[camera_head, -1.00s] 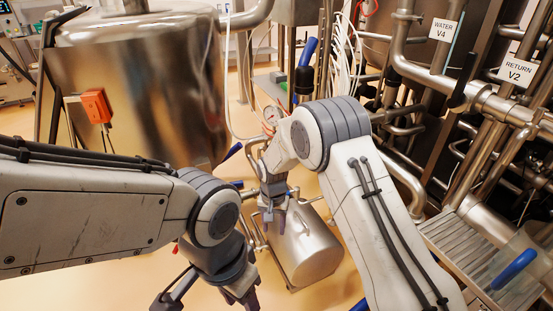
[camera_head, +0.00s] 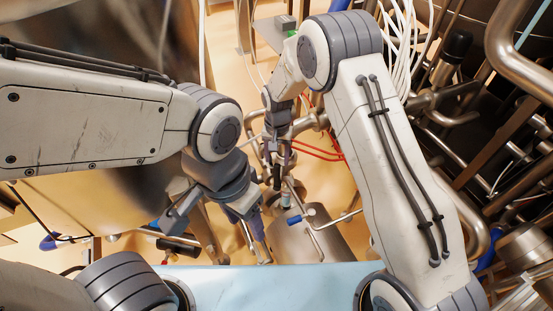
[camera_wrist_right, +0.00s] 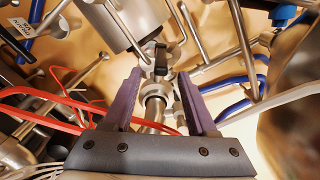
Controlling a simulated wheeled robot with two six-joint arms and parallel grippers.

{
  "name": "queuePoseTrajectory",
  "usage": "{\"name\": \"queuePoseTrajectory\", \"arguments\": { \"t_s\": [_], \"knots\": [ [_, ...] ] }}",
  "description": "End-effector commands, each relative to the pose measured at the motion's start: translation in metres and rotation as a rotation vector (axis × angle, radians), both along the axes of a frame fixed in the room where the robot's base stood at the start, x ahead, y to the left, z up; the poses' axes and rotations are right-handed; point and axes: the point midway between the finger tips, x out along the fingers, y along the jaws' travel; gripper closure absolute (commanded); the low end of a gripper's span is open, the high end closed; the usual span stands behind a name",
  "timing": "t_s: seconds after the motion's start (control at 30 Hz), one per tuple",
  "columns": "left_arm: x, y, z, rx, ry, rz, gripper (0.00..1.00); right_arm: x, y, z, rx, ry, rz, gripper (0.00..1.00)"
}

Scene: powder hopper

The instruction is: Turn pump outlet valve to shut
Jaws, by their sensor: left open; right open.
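The pump is likely the silver cylinder (camera_head: 312,240) low in the middle of the head view; its end also shows at the top of the right wrist view (camera_wrist_right: 130,20). In the right wrist view, a small steel fitting with a black part (camera_wrist_right: 160,58) sits between and just beyond the open purple fingertips of my right gripper (camera_wrist_right: 160,82). I cannot confirm that it is the outlet valve or read its position. In the head view my right gripper (camera_head: 275,175) points down above the pump. My left gripper (camera_head: 215,245) is open and empty, lower left of it.
Red hoses (camera_wrist_right: 45,118) and blue hoses (camera_wrist_right: 240,82) flank the right gripper. Dense steel pipes (camera_head: 520,60) fill the right side; a large steel vessel (camera_head: 120,215) stands left.

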Motion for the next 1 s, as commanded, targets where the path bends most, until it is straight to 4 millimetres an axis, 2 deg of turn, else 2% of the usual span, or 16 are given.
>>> {"name": "queuePoseTrajectory", "arguments": {
  "t_s": [0.17, 0.6, 0.8, 1.0],
  "knots": [
    [0.0, 0.0, -0.002, 0.0, 0.0, 0.0, 0.43, -0.001, 0.0, -0.013, -0.001, 0.002, 0.0, 0.43],
    [0.0, 0.0, -0.009, 0.0, 0.0, 0.0, 0.43, -0.001, 0.001, -0.089, -0.001, 0.002, 0.002, 0.43],
    [0.0, 0.0, -0.01, 0.0, 0.0, 0.0, 0.43, 0.0, 0.001, -0.103, 0.0, 0.0, 0.002, 0.43],
    [0.0, 0.0, -0.01, 0.0, 0.0, 0.0, 0.43, 0.0, 0.001, -0.105, 0.0, 0.0, 0.002, 0.43]
  ]
}}
